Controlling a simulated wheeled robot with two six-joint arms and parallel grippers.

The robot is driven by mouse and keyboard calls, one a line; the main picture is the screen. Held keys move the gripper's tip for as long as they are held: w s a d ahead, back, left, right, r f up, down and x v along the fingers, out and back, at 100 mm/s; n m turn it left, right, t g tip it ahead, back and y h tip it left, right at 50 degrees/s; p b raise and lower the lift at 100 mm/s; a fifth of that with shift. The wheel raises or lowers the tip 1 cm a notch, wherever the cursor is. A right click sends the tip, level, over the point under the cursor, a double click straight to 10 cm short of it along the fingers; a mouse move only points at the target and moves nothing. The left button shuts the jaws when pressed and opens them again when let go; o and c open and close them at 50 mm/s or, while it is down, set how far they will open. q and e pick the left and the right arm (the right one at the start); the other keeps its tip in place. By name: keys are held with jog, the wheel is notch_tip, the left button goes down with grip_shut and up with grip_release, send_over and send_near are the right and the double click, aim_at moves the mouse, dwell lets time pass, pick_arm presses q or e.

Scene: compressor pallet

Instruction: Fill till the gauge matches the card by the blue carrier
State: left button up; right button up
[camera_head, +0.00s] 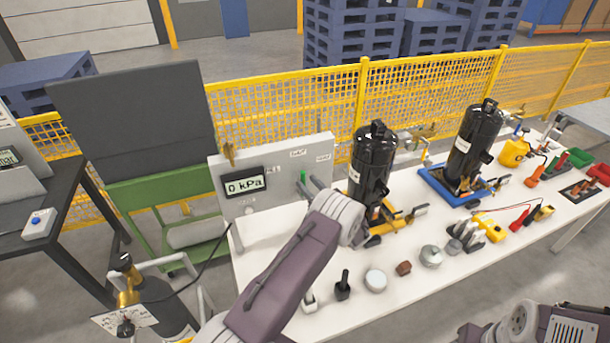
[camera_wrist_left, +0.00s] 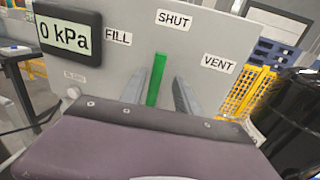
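The grey panel (camera_head: 275,190) carries a gauge display (camera_head: 244,185) reading 0 kPa. Its green lever (camera_wrist_left: 155,80) stands upright, pointing towards the SHUT label (camera_wrist_left: 174,19). FILL (camera_wrist_left: 118,38) is left of the lever and VENT (camera_wrist_left: 219,63) right. My left gripper (camera_wrist_left: 159,90) is open, its fingers on either side of the lever with gaps visible. In the head view its arm partly covers the table. The blue carrier (camera_head: 433,180) holds a black compressor (camera_head: 473,142). I cannot make out a readable card beside it. At the lower right only part of my right arm shows, without fingertips.
A second black compressor (camera_head: 372,160) stands on a yellow carrier (camera_head: 397,220), close to the right of the panel. Small parts and tools lie along the white table's (camera_head: 420,285) front. A gas cylinder (camera_head: 160,305) with a hose stands at the lower left.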

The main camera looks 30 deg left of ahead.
aim_at(303, 181)
pick_arm(q)
jog(key=x, duration=0.2)
jog(key=shift+a+r+p, duration=0.15)
jog(key=shift+a+p, duration=0.15)
jog(key=shift+a, duration=0.1)
jog(key=shift+s+a+r, duration=0.15)
jog(key=shift+s+a, duration=0.05)
jog(key=shift+a, duration=0.05)
jog(key=shift+w+d, duration=0.1)
jog(key=shift+w, duration=0.05)
jog(key=shift+c, duration=0.7)
jog(key=shift+w, duration=0.1)
jog(key=c, duration=0.5)
grip_shut()
